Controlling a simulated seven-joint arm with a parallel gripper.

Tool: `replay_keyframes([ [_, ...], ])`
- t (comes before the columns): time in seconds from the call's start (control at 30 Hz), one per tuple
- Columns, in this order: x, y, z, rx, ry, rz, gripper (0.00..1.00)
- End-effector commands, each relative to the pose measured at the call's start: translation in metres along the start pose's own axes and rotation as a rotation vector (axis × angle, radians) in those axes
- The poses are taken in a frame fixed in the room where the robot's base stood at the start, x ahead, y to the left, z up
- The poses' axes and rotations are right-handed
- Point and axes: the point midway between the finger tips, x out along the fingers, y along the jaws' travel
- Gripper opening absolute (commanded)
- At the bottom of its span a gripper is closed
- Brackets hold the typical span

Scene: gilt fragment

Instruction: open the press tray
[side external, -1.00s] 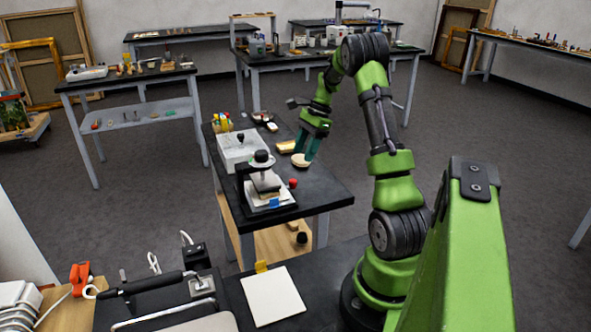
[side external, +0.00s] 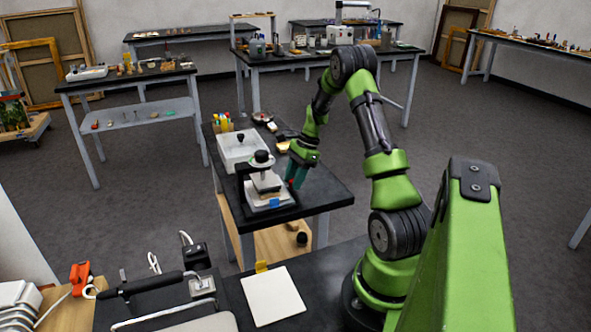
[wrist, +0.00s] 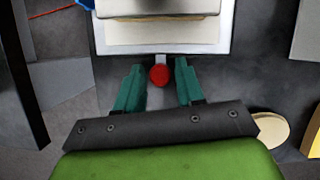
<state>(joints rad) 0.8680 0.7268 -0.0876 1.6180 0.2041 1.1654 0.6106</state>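The small press (side external: 262,158) stands on the near end of the dark bench, with a round black knob on top. A red ball knob (wrist: 159,75) sticks out from the tray's edge on a short grey stem. My gripper (wrist: 158,68) is open, with its teal fingers on either side of the red knob and visible gaps between. In the side view my gripper (side external: 294,184) hides most of the knob.
A white lidded box (side external: 238,147) stands behind the press. A round cream disc (wrist: 270,127) lies beside my gripper. The bench's near right corner (side external: 330,195) is clear.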

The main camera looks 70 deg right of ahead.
Motion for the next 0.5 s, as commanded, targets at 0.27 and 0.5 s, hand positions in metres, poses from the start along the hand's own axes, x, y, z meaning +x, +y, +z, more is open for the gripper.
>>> replay_keyframes([
  [0.27, -0.0005, -0.0001, -0.0001, 0.0, 0.0, 0.0, 0.0],
  [0.5, -0.0014, 0.0, -0.0019, 0.001, 0.001, -0.001, 0.0],
])
